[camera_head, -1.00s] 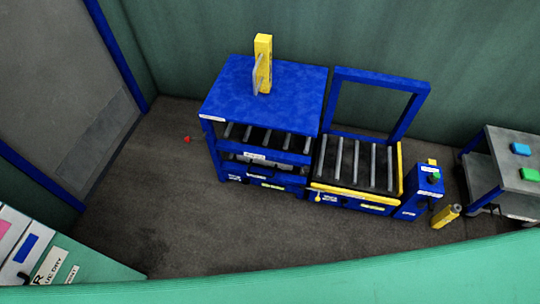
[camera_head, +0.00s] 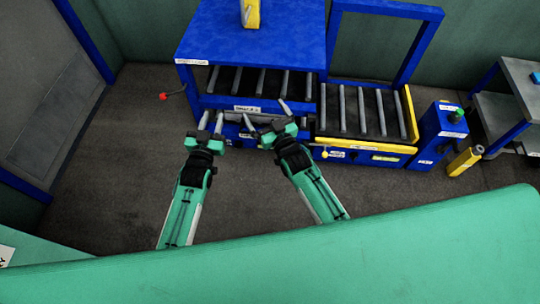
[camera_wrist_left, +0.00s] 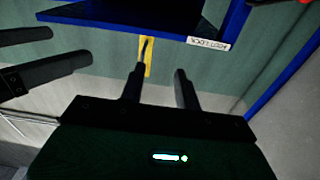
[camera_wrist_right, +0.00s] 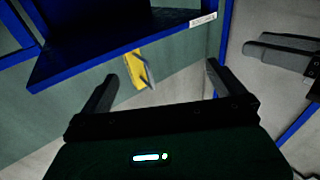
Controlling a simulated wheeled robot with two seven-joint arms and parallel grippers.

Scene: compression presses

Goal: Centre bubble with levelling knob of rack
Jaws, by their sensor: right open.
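The blue rack (camera_head: 255,50) with a roller shelf stands in the middle of the head view. A small red knob-like part (camera_head: 163,96) sticks out at its left side; I cannot tell if this is the levelling knob. No bubble can be made out. My left gripper (camera_head: 212,116) is in front of the rack's lower front, partly open and empty. My right gripper (camera_head: 267,113) is to its right, also in front of the rack, wide open and empty. The grippers and arms hide part of the rack's lower front. Contact with the rack cannot be judged.
A yellow upright device (camera_head: 250,14) stands on the rack's top. To the right are a roller bed with a yellow edge (camera_head: 411,113), a blue control post (camera_head: 440,135), a yellow bollard (camera_head: 464,161) and a grey table (camera_head: 522,75). Floor to the left is clear.

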